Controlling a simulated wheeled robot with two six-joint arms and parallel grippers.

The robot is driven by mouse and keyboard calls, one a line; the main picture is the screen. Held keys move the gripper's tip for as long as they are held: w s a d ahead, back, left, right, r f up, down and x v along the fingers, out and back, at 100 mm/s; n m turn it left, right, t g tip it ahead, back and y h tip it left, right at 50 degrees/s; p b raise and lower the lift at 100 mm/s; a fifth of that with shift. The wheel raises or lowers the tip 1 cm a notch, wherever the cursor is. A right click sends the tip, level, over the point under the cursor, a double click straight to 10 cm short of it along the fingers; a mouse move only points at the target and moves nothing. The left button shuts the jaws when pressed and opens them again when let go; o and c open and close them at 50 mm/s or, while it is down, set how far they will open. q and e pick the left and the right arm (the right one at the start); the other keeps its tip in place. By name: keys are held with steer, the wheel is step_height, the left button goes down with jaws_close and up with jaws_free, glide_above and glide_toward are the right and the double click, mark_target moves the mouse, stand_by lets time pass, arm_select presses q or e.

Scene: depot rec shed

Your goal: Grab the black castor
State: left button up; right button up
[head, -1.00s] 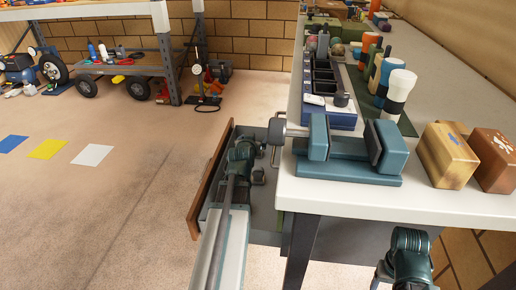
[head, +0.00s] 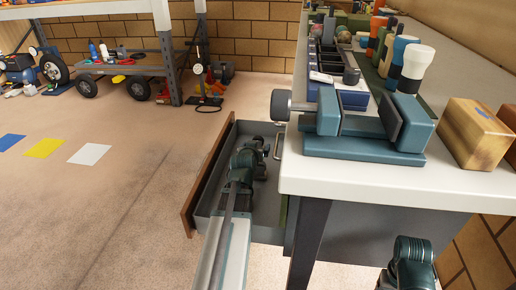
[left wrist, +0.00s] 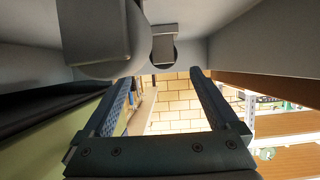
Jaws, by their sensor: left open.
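My left gripper (head: 247,153) reaches down into an open drawer with a wooden front (head: 206,185) and grey inside. In the left wrist view its two fingers (left wrist: 160,90) are wide apart with nothing between them. A small piece with a grey bracket and dark round wheel (left wrist: 164,48), castor-like, shows beyond the fingertips there. A larger rounded grey piece (left wrist: 100,35) is closer, at the upper left; I cannot tell what it is. Which is the black castor is unclear. In the head view my arm hides much of the drawer.
A white-topped bench (head: 400,178) stands right of the drawer, with a teal vise (head: 365,150) at its near corner. A wooden block (head: 475,133) and several bottles and tins stand on it.

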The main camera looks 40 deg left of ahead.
arm_select(q)
steer(key=shift+a+b+x, duration=0.15)
steer(key=shift+b+x, duration=0.6)
steer(key=shift+x, duration=1.15)
steer(key=shift+a+b+x, duration=0.15)
steer(key=shift+b+x, duration=0.55)
steer(key=shift+x, duration=1.2)
steer(key=shift+s, duration=0.25)
steer(key=shift+c, duration=0.2)
jaws_close()
steer(key=shift+r, duration=0.1)
step_height(320, 180, up, 10)
steer(key=p, duration=1)
steer(key=shift+s, duration=0.1)
